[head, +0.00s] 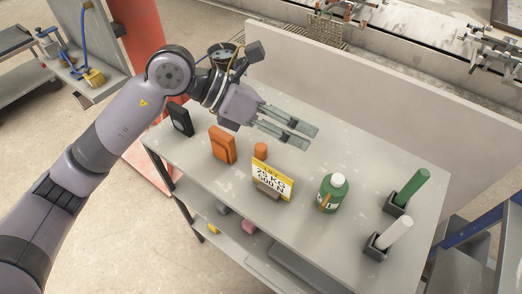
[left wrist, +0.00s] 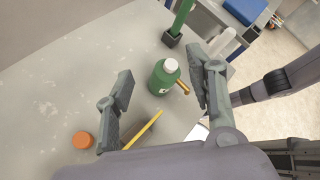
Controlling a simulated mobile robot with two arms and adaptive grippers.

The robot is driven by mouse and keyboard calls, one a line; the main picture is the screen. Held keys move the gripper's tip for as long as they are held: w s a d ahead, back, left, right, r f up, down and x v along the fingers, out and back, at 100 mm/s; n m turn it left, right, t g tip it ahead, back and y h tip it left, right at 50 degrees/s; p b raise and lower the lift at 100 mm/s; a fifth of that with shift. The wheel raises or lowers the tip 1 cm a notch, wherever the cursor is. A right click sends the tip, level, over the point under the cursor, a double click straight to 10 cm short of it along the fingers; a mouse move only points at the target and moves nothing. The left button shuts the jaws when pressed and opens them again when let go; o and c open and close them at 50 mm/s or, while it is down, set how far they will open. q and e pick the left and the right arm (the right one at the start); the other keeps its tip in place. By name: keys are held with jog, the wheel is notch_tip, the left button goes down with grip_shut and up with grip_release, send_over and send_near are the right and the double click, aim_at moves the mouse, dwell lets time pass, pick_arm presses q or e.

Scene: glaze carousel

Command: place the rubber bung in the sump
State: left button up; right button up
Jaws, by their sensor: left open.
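The small orange cylinder, which looks like the rubber bung (head: 261,150), stands upright on the grey table (head: 330,247), behind the yellow-and-white sign. In the left wrist view the bung (left wrist: 83,140) is at the lower left, outside the fingers. My left gripper (head: 312,138) is open and empty above the table, with its fingertips to the right of the bung in the head view. It also shows in the left wrist view (left wrist: 161,64), with a green bottle beyond and between the fingers. I cannot make out a sump for certain. My right gripper is not in view.
On the table stand a black box (head: 180,119), an orange case (head: 222,144), the sign (head: 272,179), the green bottle (head: 332,192), and green (head: 412,187) and white (head: 396,234) rods in dark holders. A grey wall (head: 370,105) runs behind the table.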

pick_arm(q)
jog(key=w+a+f+t+y, duration=0.2)
jog(key=w+a+f+y, duration=0.1)
jog(key=w+a+y, duration=0.3)
jog(key=y, duration=0.2)
send_near(260, 147)
jog(key=shift+t, duration=0.3)
jog(key=p+x, duration=0.2)
jog(key=x, duration=0.1)
jog(key=p+x, duration=0.2)
jog(key=shift+s+a, duration=0.1)
jog(key=shift+a, duration=0.25)
jog(key=shift+f, duration=0.25)
jog(key=p+x, duration=0.1)
jog(key=x, duration=0.1)
jog(key=d+p+x, duration=0.1)
jog(key=x, duration=0.1)
jog(key=shift+s+p, duration=0.1)
jog(key=shift+p, duration=0.2)
jog(key=shift+d+f, duration=0.15)
jog(key=shift+f, duration=0.4)
jog(key=shift+c, duration=0.4)
grip_shut()
